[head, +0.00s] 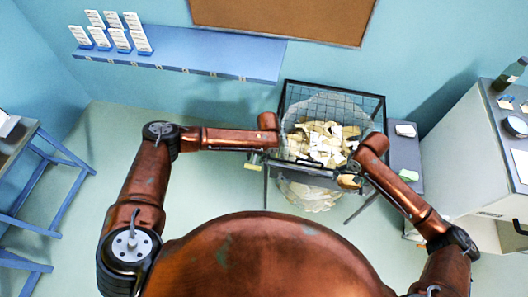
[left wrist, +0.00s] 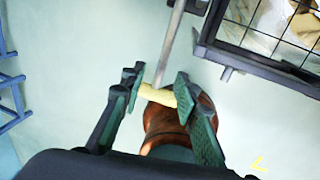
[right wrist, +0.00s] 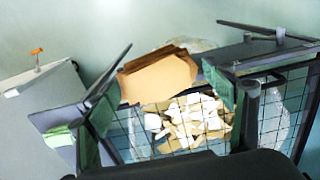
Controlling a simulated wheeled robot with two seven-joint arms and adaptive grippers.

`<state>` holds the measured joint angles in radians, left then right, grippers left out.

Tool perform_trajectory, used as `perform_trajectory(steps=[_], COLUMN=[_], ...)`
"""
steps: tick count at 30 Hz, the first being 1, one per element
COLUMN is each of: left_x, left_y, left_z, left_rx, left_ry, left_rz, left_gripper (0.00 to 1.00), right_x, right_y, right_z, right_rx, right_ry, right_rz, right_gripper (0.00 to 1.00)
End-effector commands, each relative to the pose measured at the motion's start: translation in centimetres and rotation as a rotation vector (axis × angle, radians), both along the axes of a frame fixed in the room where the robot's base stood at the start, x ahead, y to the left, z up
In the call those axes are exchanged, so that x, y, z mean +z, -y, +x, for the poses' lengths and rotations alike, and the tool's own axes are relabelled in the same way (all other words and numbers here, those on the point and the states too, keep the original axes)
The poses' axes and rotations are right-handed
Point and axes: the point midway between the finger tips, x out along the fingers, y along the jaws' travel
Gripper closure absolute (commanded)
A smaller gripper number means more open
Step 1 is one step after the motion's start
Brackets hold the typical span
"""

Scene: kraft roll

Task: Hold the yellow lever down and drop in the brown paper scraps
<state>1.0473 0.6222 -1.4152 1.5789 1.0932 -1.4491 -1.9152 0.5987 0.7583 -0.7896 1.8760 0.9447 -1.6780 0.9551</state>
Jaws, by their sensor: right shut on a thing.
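The yellow lever (left wrist: 158,96) is a short bar on a grey rod in front of the wire bin (head: 362,95). My left gripper (head: 258,160) has its fingers apart, one at each end of the yellow bar, as the left wrist view (left wrist: 160,92) shows. The bin holds a clear bag with many pale paper scraps (head: 322,143). My right gripper (head: 352,172) is over the bin's front right side, shut on the brown paper scraps (right wrist: 160,78). These scraps also show in the head view (head: 348,181) as a small tan patch. The right fingertips' contact is partly hidden.
A grey side shelf (head: 404,152) right of the bin carries a green piece (head: 408,175) and a white piece (head: 405,130). A white cabinet (head: 465,150) stands further right. A blue wall shelf (head: 190,52) holds white cards. A blue-legged table (head: 45,175) is at the left, with clear floor between.

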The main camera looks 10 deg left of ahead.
Motion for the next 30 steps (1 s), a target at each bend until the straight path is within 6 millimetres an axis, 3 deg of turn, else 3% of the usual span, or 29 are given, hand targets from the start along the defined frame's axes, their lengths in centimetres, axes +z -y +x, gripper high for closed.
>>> perform_trajectory(steps=[6, 15, 27, 30], left_x=[-1.5, -1.6, -1.6, -1.6], left_y=[-0.3, -0.3, -0.3, -0.3], left_z=[0.0, 0.0, 0.0, 0.0], left_rx=[0.0, 0.0, 0.0, 0.0], left_ry=[0.0, 0.001, 0.001, 0.001], left_rz=[0.0, 0.0, 0.0, -0.001], left_gripper=[0.71, 0.72, 0.99, 1.0], right_x=[0.0, 0.0, 0.0, 0.0], right_y=[0.0, 0.0, 0.0, 0.0], right_z=[0.0, 0.0, 0.0, 0.0], right_rx=[0.0, 0.0, 0.0, 0.0], right_ry=[0.0, 0.0, 0.0, 0.0], right_rz=[0.0, 0.0, 0.0, 0.0], right_gripper=[0.48, 0.48, 0.48, 0.48])
